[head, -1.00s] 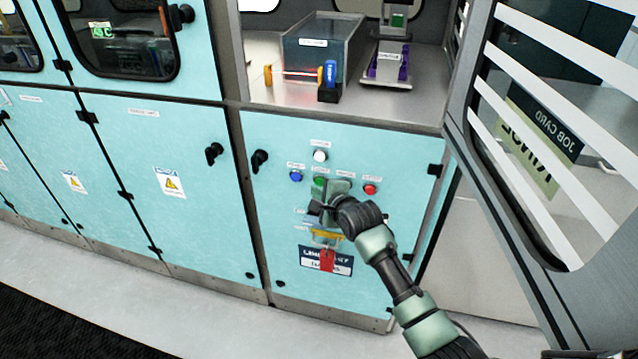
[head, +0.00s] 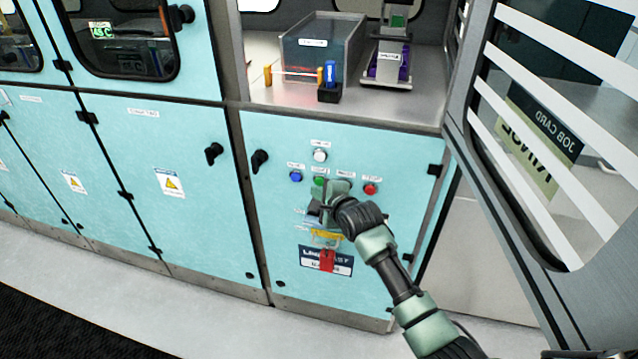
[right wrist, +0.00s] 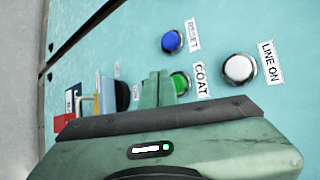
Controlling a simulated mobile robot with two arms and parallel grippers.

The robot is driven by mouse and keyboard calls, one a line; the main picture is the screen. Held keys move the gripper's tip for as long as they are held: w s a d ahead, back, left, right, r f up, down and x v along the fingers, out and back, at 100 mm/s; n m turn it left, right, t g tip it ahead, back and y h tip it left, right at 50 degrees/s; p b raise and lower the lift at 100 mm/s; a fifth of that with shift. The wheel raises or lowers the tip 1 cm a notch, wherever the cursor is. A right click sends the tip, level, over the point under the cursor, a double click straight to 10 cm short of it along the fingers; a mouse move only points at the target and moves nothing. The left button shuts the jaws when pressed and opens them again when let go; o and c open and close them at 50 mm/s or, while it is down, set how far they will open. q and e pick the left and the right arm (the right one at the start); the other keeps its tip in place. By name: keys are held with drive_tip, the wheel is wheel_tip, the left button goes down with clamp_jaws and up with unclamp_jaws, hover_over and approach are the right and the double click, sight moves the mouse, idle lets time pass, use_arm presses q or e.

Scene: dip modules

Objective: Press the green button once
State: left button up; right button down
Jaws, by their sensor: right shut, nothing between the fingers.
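The green button (head: 319,181) sits on the light blue panel, in a row between a blue button (head: 296,176) and a red button (head: 370,189). In the right wrist view the green button (right wrist: 181,83) has a "COAT" label and is partly hidden by my fingers. My right gripper (head: 322,200) is shut and empty, in front of the panel at the green button. In the right wrist view its closed fingers (right wrist: 157,90) overlap the button's edge; I cannot tell whether they touch it. My left gripper is not in view.
A white button (head: 320,156), labelled "LINE ON" in the right wrist view, is above the row. A padlock-like red tag (head: 327,260) hangs below. A clear tank (head: 322,48) and a carriage (head: 391,65) stand on the shelf above. A striped open door (head: 550,130) is at right.

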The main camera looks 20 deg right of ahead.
drive_tip(key=shift+w+d, duration=0.1)
idle(0.5)
drive_tip(key=shift+w+d, duration=0.15)
drive_tip(key=shift+w, duration=0.1)
drive_tip(key=shift+w+d, duration=0.3)
drive_tip(key=shift+w, duration=0.05)
idle(1.0)
drive_tip(key=shift+s+a+p, duration=0.5)
drive_tip(key=shift+s+p, duration=0.2)
drive_tip(key=shift+p, duration=0.3)
